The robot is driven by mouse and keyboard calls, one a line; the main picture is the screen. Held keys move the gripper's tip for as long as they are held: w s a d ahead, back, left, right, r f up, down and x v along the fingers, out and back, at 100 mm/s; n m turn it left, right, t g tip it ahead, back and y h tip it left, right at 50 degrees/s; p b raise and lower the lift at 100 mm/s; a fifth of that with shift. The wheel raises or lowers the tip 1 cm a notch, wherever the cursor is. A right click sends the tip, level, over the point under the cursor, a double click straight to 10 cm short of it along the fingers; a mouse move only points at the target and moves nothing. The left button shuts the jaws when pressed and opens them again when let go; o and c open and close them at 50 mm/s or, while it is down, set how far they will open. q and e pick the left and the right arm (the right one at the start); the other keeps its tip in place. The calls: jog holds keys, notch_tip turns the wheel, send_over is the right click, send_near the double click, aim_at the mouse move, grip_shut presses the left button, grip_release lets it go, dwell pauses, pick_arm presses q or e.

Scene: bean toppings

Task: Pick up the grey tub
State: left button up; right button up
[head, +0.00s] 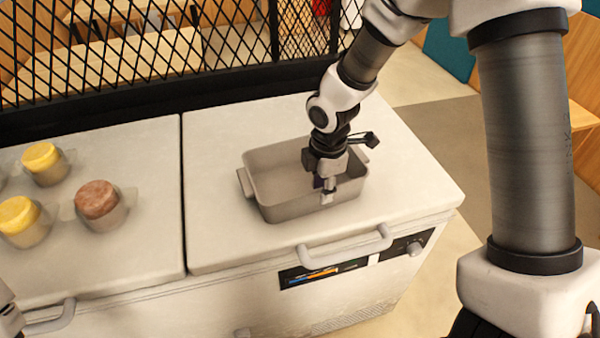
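The grey tub (287,209) is an open rectangular container with a small handle at each short end. It stands on the right-hand lid of the white chest freezer and looks empty where its inside shows. My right gripper (328,190) points down over the tub's right part, with its fingertips close to the near wall's rim. The gripper hides part of the tub's back and right inside. I cannot tell whether the fingers are closed on the wall. At the lower left edge a small piece of my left arm shows; its fingers are not clearly visible.
The freezer's right lid (220,150) is clear around the tub. Several clear cups with yellow or brown tops, such as the brown one (97,200), stand on the left lid. A bar handle (345,247) sticks out at the front. A black mesh fence (180,50) runs behind.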

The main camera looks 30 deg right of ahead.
aim_at(318, 202)
jog(key=f, duration=0.4)
jog(key=w+f, duration=0.1)
jog(key=f, duration=0.1)
jog(key=shift+a, duration=0.1)
jog(key=shift+s, duration=0.1)
grip_shut()
jog(key=shift+r, duration=0.15)
